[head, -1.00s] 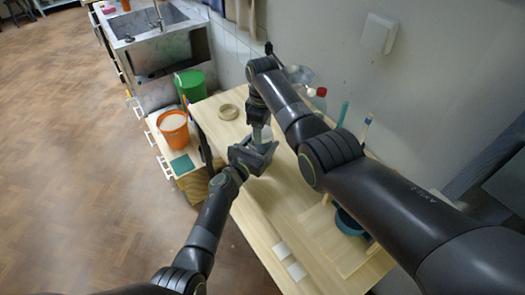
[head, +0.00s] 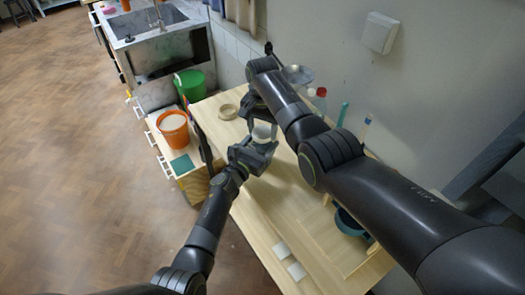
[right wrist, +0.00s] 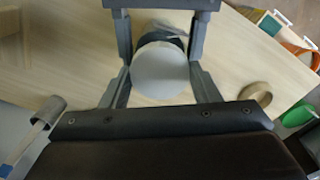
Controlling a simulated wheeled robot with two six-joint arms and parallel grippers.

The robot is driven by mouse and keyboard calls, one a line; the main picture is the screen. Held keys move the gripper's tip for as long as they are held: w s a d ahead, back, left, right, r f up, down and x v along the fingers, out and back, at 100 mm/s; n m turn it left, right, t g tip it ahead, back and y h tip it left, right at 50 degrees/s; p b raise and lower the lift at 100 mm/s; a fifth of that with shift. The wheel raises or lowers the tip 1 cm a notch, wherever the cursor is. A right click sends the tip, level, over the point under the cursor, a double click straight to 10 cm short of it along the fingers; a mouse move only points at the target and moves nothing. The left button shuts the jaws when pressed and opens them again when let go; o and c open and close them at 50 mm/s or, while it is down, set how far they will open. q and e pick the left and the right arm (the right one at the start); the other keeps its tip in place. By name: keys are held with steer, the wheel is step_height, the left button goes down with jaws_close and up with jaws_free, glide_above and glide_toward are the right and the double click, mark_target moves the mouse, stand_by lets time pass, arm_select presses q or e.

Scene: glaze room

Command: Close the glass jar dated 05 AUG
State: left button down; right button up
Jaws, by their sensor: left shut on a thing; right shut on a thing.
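A small glass jar (head: 262,138) stands between my two grippers above the pale table, largely hidden by them. Its date label cannot be read. My left gripper (head: 257,150) is shut on the jar from the front left; its body also shows at the top of the right wrist view. My right gripper (head: 262,125) comes from above and is shut on the pale round lid (right wrist: 160,73), which lies between its fingers in the right wrist view. The lid is over the jar's mouth; I cannot tell whether it is seated.
A tan ring (head: 228,112) lies at the table's far left end. An orange bucket (head: 174,130) and a green bin (head: 190,86) are beyond the left edge. Bottles and brushes (head: 343,114) stand along the wall.

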steer(key=m, duration=0.6)
steer(key=shift+w+r+m, duration=0.1)
steer(key=shift+m, duration=0.2)
steer(key=o, duration=1.2)
steer(key=shift+c, duration=0.2)
step_height(320, 180, up, 12)
arm_select(q)
steer(key=shift+c, duration=1.2)
jaws_free()
steer(key=shift+s+a, duration=0.1)
